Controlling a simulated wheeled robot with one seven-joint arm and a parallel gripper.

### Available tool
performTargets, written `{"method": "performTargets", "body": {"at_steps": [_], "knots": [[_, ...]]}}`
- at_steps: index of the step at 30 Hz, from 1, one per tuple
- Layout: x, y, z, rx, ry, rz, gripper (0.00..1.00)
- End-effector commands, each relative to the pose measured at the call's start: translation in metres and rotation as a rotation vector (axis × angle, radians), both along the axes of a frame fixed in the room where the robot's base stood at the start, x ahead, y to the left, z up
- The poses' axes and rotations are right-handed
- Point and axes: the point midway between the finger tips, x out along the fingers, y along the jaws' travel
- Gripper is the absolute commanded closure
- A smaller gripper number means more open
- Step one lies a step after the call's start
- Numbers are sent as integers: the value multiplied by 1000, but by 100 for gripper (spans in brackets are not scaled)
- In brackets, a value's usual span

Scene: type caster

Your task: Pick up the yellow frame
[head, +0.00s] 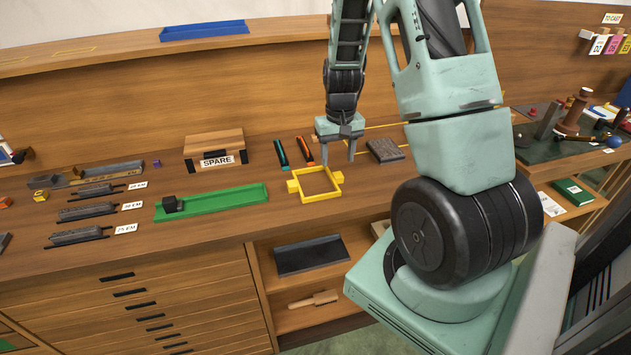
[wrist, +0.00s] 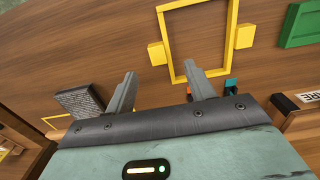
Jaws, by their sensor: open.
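The yellow frame (head: 319,197) lies flat on the wooden bench top, a square outline with a small block on each of two opposite sides. It also shows at the top of the wrist view (wrist: 178,44), just beyond my fingertips. My gripper (head: 338,163) is open and empty, pointing down above the far edge of the frame in the head view. In the wrist view its two fingers (wrist: 163,70) are spread apart, with bare wood between them and one tip close to the frame's near bar. I cannot tell its exact height above the bench.
A green tray (head: 225,202) lies left of the frame. A dark textured block (head: 385,150) is right of my gripper. Teal (head: 281,153) and orange (head: 304,149) tools lie behind the frame. A SPARE box (head: 214,150) stands farther left. The bench's front edge is close to the frame.

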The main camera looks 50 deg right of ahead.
Motion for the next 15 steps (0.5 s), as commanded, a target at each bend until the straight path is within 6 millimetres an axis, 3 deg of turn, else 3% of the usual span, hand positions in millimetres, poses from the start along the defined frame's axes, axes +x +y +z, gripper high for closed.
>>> {"method": "performTargets", "body": {"at_steps": [9, 15], "knots": [[-5, 4, -40, 2, 3, 0, 46], [-4, 4, -49, 0, 1, 0, 46]]}}
